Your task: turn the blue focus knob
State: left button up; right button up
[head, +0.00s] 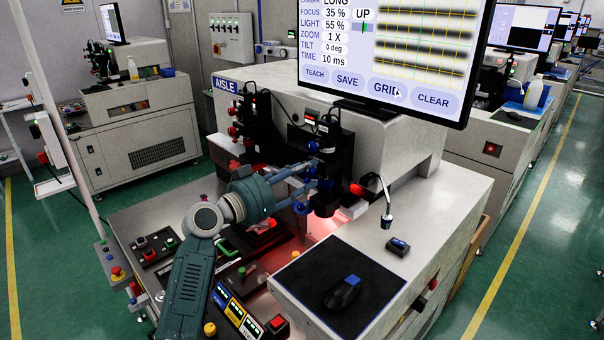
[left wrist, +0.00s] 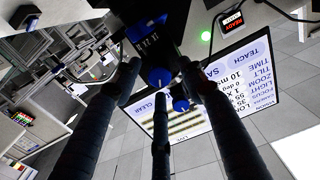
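The blue focus knob (left wrist: 159,77) shows in the left wrist view, on the dark camera unit (left wrist: 165,32). My left gripper (left wrist: 159,72) has its three dark fingers spread around the knob, with gaps at the left and right fingers. The middle finger overlaps the knob's lower edge, and I cannot tell if it touches. In the head view my left gripper (head: 304,188) reaches the dark column (head: 336,160), where its fingers partly hide the blue knobs. A second blue knob (left wrist: 181,104) lies beside the middle finger. My right gripper is not in view.
The monitor (head: 385,50) above the machine reads focus 35 %. A mouse (head: 342,294) lies on a black pad (head: 300,279) at the front right. A control panel (head: 236,311) with buttons is below my arm. A second dark column (head: 258,125) stands left of the gripper.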

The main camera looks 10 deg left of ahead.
pick_arm(q)
grip_shut()
jog(key=shift+n, duration=0.3)
jog(key=shift+n, duration=0.9)
jog(key=n, duration=0.2)
jog(key=shift+r+n, duration=0.1)
jog(key=shift+n, duration=0.2)
jog(key=n+p, duration=0.1)
jog(key=n, duration=0.4)
jog(key=shift+a+p, duration=0.1)
jog(key=shift+p, duration=0.25)
jog(key=shift+n, duration=0.4)
